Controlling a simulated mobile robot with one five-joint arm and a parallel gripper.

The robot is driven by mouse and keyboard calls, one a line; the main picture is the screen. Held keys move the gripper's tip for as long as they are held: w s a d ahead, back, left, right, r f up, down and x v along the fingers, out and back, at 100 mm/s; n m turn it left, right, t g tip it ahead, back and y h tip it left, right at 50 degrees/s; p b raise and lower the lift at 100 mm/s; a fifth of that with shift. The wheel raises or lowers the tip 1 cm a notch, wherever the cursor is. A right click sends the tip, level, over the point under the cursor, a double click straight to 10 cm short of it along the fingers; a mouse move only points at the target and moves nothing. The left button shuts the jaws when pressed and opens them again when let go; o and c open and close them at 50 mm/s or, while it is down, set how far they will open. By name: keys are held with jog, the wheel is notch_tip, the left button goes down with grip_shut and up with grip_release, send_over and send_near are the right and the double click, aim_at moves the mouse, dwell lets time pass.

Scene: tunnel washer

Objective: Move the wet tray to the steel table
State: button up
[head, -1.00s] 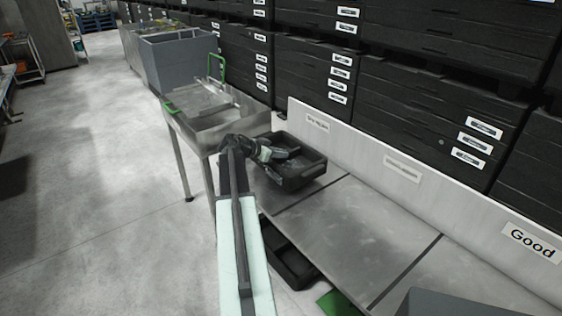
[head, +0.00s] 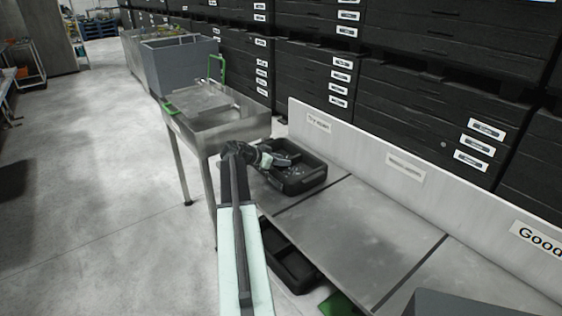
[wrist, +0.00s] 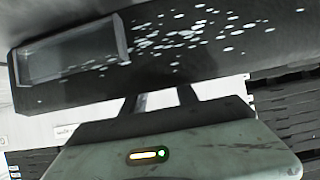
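The wet tray (head: 304,184) is black and shallow, with water drops on it in the wrist view (wrist: 215,50). It is at the far left section of the steel table (head: 345,230), by a label reading something like "Dry again". It looks on or just above the surface; I cannot tell which. My gripper (head: 264,160) is at the tray's left side in the head view. In the wrist view the fingers (wrist: 160,98) reach the tray's edge, and the tray hides their tips. The tray moves with the gripper, so it appears shut on the edge.
A steel basin stand (head: 225,130) with green handles stands close at left. A low upright backboard (head: 350,150) runs behind the table. Black crates (head: 420,105) are stacked beyond it. Another black tray (head: 290,262) is below the table. The table's middle is clear.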

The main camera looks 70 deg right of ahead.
jog(key=shift+w+a+r+p, duration=0.15)
jog(key=shift+r+p, duration=0.2)
jog(key=p+v, duration=0.5)
jog(key=v, duration=0.6)
jog(key=shift+a, duration=0.25)
jog(key=shift+w, duration=0.2)
